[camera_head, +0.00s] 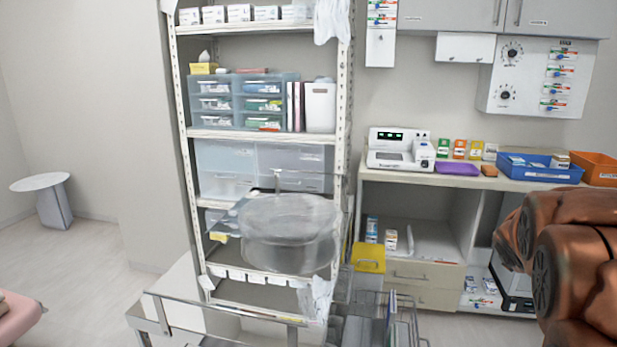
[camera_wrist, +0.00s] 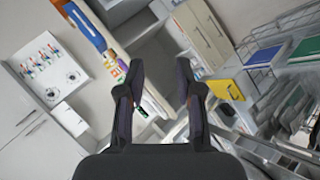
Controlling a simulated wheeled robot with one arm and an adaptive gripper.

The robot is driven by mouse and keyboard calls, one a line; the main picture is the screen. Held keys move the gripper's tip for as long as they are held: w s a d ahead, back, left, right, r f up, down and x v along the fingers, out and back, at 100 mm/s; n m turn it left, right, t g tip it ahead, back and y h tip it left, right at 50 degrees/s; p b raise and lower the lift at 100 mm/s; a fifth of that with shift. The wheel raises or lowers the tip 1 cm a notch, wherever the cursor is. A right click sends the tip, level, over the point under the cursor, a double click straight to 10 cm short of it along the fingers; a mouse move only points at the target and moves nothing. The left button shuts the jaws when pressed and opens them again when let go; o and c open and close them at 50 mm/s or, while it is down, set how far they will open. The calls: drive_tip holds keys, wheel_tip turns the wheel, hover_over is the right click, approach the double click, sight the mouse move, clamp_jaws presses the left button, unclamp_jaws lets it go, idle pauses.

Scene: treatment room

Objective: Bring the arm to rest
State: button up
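My gripper shows in the wrist view (camera_wrist: 160,85), with its two dark fingers apart and nothing between them. It hangs in free air, and the counter and cabinets lie well beyond it. In the head view, brown rounded links of my arm (camera_head: 575,255) show at the lower right. My gripper itself is outside the head view.
A transparent round container (camera_head: 290,232) shows before the shelf rack (camera_head: 262,134). A metal-railed cart (camera_head: 225,312) stands in front. The counter (camera_head: 470,180) bears a white device (camera_head: 398,150), a blue bin (camera_head: 540,172) and an orange bin (camera_head: 597,170).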

drive_tip(key=s+a+m+g+y+p, duration=0.1)
drive_tip(key=s+a+g+y+p, duration=0.1)
drive_tip(key=s+a, duration=0.7)
drive_tip(key=s+a+r+m+g+y+p, duration=0.1)
drive_tip(key=s+a+g+p, duration=0.3)
drive_tip(key=s+a, duration=0.6)
drive_tip(key=s+a+m+g+y+p, duration=0.3)
drive_tip(key=s+a, duration=0.7)
drive_tip(key=s, duration=0.9)
drive_tip(key=shift+r+g+y+p, duration=0.25)
drive_tip(key=shift+g+y+p, duration=0.25)
drive_tip(key=shift+p, duration=0.5)
drive_tip(key=shift+a, duration=0.1)
